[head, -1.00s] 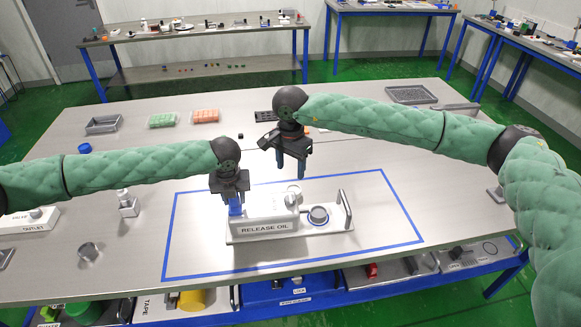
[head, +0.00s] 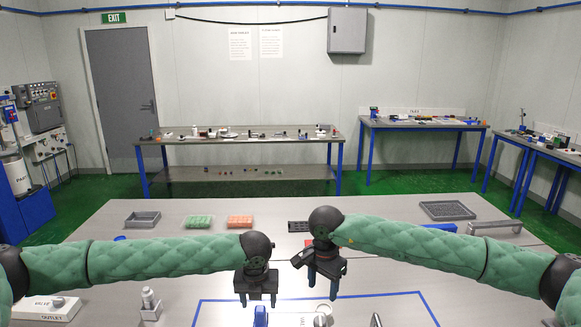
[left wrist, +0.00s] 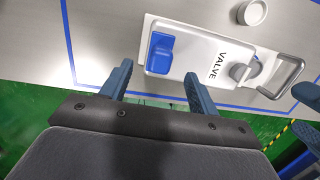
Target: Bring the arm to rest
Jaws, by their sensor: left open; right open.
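My left gripper (head: 256,300) is in the lower middle of the head view, fingers pointing down. It is open and empty in the left wrist view (left wrist: 158,88). My right gripper (head: 323,292) is just right of it, open and pointing down, with nothing seen between its fingers. Beyond the left fingers, the left wrist view shows a white unit marked VALVE (left wrist: 193,58) with a blue block (left wrist: 161,52), a grey knob (left wrist: 240,72) and a metal handle (left wrist: 290,72). In the head view only the unit's top parts show at the bottom edge.
A blue tape line (head: 400,294) marks the table (head: 400,270). A grey tray (head: 142,219), a green rack (head: 197,221), an orange rack (head: 240,221) and another grey tray (head: 447,210) lie at the back. A white outlet block (head: 45,309) and small bottle (head: 149,302) stand left.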

